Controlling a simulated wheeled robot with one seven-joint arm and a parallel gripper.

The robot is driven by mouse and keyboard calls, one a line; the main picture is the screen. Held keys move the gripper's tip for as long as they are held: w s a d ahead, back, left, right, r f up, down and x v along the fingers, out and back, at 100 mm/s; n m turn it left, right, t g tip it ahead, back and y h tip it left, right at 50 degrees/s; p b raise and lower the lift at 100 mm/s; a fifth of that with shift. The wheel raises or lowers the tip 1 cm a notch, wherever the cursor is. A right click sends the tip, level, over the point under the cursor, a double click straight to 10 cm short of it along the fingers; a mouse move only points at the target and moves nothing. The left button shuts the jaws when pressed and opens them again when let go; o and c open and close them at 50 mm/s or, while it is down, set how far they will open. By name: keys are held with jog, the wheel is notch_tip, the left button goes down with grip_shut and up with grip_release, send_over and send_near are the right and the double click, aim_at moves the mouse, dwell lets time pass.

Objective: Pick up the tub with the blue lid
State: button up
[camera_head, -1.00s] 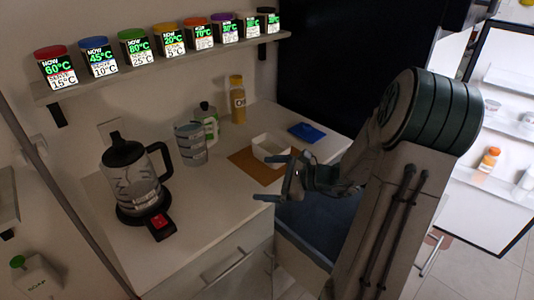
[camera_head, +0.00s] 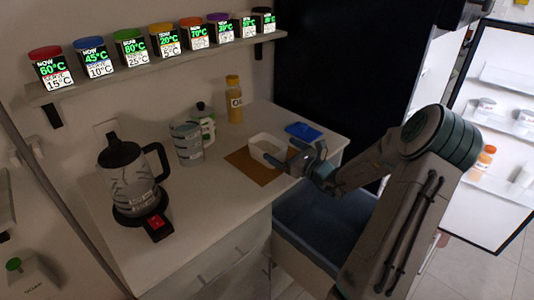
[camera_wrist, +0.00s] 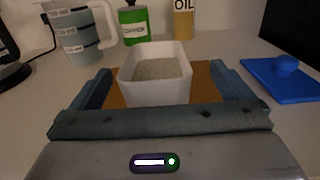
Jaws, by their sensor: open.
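A white open tub (camera_head: 266,146) stands on a brown mat on the counter. In the wrist view the tub (camera_wrist: 156,93) sits between and just beyond my fingers, with greyish contents inside. A separate flat blue lid (camera_head: 303,131) with a knob lies on the counter to its right; it also shows in the wrist view (camera_wrist: 284,77). On the wall shelf, a small jar with a blue lid (camera_head: 92,58) stands second from the left, far from my gripper. My gripper (camera_head: 293,154) is open, its fingers (camera_wrist: 160,82) low on either side of the tub's near end, holding nothing.
The brown mat (camera_head: 252,167) lies under the tub. A measuring jug (camera_head: 187,143), a green bottle (camera_head: 206,123) and an oil bottle (camera_head: 234,100) stand behind. Several coloured-lid jars line the shelf (camera_head: 160,62). An open bin-like drawer (camera_head: 310,225) is below.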

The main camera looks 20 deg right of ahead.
aim_at(271, 141)
jog(key=x, duration=0.5)
jog(key=shift+a+f+p, duration=0.15)
jog(key=shift+a+p, duration=0.15)
jog(key=shift+a, duration=0.1)
jog(key=c, duration=1.2)
jog(key=shift+r, duration=0.85)
jog(key=s+d+r, duration=0.1)
jog(key=d+r, duration=0.8)
jog(key=d, duration=0.2)
jog(key=shift+s+d+r, duration=0.2)
